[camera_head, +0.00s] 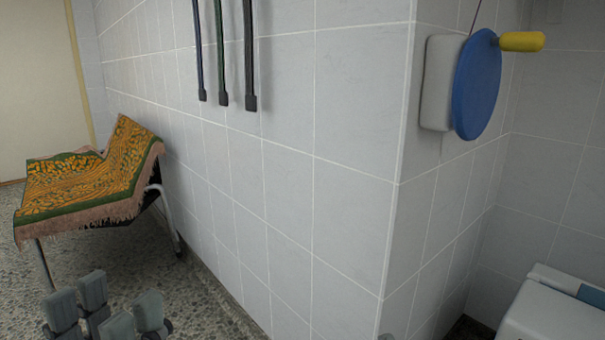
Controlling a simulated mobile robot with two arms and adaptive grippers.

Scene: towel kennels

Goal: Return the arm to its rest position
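My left gripper (105,309) shows at the bottom left, low in front of the speckled floor. Its grey finger parts point up, with a gap between them and nothing seen in it. The rest of that arm is cut off by the lower edge of the picture. My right gripper is not in view. A green and orange patterned towel (85,188) with a pinkish fringe drapes over a chair at the left, beyond and apart from my gripper.
A tiled wall (340,150) runs along the middle to a corner. Dark straps (222,60) hang on it. A blue disc (476,85) with a yellow handle (522,41) is mounted right of the corner. A white box-like thing (545,315) stands lower right. Speckled floor (130,260) lies open between chair and gripper.

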